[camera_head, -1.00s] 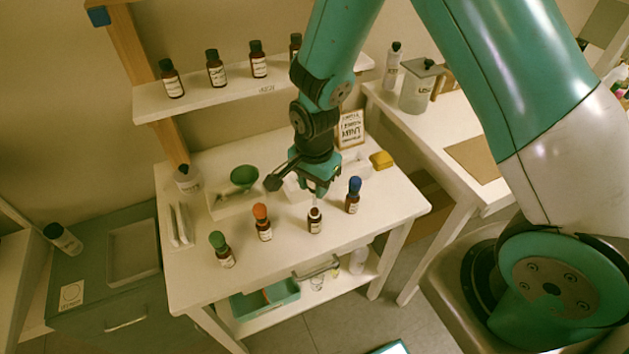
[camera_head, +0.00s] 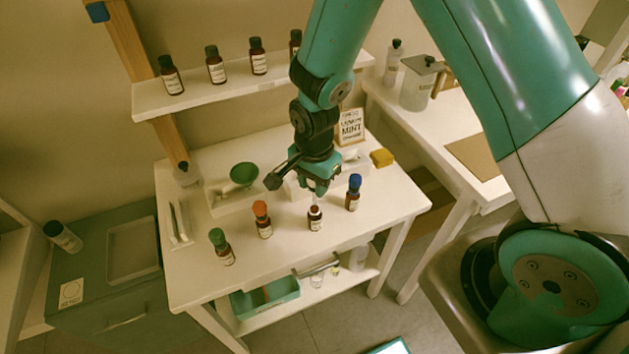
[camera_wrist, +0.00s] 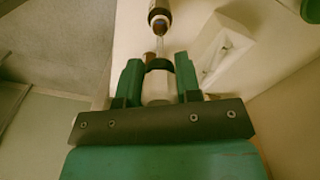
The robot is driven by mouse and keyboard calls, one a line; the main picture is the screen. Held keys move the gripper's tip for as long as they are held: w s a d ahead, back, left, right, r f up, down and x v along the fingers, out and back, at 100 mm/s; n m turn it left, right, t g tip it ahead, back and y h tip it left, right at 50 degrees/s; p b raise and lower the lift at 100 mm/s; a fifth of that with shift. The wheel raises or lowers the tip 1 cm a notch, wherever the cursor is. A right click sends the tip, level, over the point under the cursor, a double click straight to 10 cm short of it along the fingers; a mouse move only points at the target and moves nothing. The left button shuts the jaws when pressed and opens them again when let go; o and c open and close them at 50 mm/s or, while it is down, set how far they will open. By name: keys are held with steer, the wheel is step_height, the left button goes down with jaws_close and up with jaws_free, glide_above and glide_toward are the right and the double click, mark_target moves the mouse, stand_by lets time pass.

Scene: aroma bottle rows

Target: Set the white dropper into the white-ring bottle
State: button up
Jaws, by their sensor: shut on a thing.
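My gripper (camera_head: 318,190) is shut on the white dropper (camera_wrist: 159,86), which shows between the two green fingers in the wrist view. The dropper has a white bulb, a black collar and a thin clear glass tube pointing away from the gripper. The white-ring bottle (camera_head: 315,219), small and brown with a pale label, stands upright on the table just below my gripper. In the wrist view its top (camera_wrist: 159,16) lies close to the tube's far end. I cannot tell whether the tip is inside the bottle's mouth.
Bottles with blue (camera_head: 354,193), orange (camera_head: 262,220) and green (camera_head: 222,246) tops stand in the same row, blue closest on the right. The table's front edge is close.

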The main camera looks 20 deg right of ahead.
mark_target(314, 203)
steer(key=shift+f, duration=0.1)
steer(key=shift+f+b, duration=1.65)
steer(key=shift+f, duration=0.5)
steer(key=shift+f+b, duration=1.05)
steer(key=shift+f, duration=0.35)
steer(key=o, duration=0.7)
steer(key=shift+c, duration=0.2)
steer(key=shift+r, duration=0.1)
